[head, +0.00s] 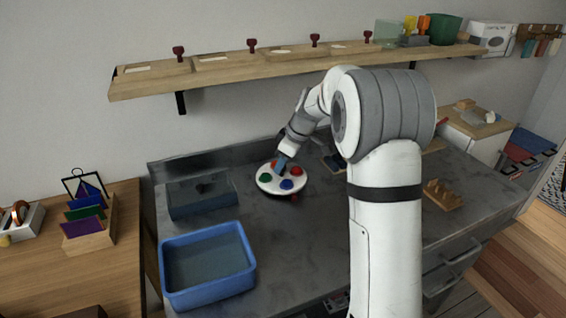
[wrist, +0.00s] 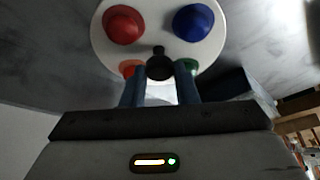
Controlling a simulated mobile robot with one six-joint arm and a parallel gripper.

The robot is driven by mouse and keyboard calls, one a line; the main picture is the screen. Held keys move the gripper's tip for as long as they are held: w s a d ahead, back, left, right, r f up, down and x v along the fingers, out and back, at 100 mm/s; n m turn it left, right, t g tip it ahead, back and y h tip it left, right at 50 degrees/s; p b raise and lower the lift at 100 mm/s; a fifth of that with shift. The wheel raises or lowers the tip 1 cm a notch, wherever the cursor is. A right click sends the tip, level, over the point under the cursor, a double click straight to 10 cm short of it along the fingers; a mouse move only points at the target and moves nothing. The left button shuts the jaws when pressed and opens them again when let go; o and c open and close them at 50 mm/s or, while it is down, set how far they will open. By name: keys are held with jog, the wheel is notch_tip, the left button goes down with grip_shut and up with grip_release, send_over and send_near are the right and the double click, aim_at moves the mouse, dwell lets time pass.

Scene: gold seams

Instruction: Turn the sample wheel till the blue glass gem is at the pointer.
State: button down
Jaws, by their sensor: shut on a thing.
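The sample wheel (head: 274,187) is a white round disc on the grey bench, with coloured gems on top. The blue gem (head: 286,184) is at its front, the green gem (head: 264,177) at its left and a red gem (head: 296,170) at its right. A small red piece (head: 294,198) shows just beyond the front rim, closest to the blue gem; it looks like the pointer. In the wrist view the blue gem (wrist: 193,22) is upper right, beside the red gem (wrist: 123,24). My gripper (wrist: 160,72) is shut on the dark knob (wrist: 159,67) on the wheel; its fingers partly hide the orange and green gems.
A blue tub (head: 250,275) stands at the bench's front left, with a dark grey tray (head: 180,208) behind it. A wooden peg block (head: 442,195) is at the right. A wall shelf (head: 240,74) runs above. Bench to the wheel's front is clear.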

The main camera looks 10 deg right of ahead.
aim_at(291, 177)
jog(key=shift+d, duration=0.25)
dwell(0.4)
jog(key=c, duration=1.4)
grip_release()
jog(key=shift+d, duration=0.1)
jog(key=shift+o, duration=1.3)
jog(key=shift+r, duration=0.1)
jog(key=shift+r, duration=0.35)
jog(key=shift+s+d+r, duration=0.25)
jog(key=shift+d+r, duration=0.15)
jog(key=shift+r, duration=0.1)
jog(key=shift+s+d+r, duration=0.2)
jog(key=shift+d+r, duration=0.2)
jog(key=shift+r, duration=0.1)
jog(key=s+d, duration=0.6)
jog(key=d, duration=0.3)
jog(key=shift+d, duration=0.25)
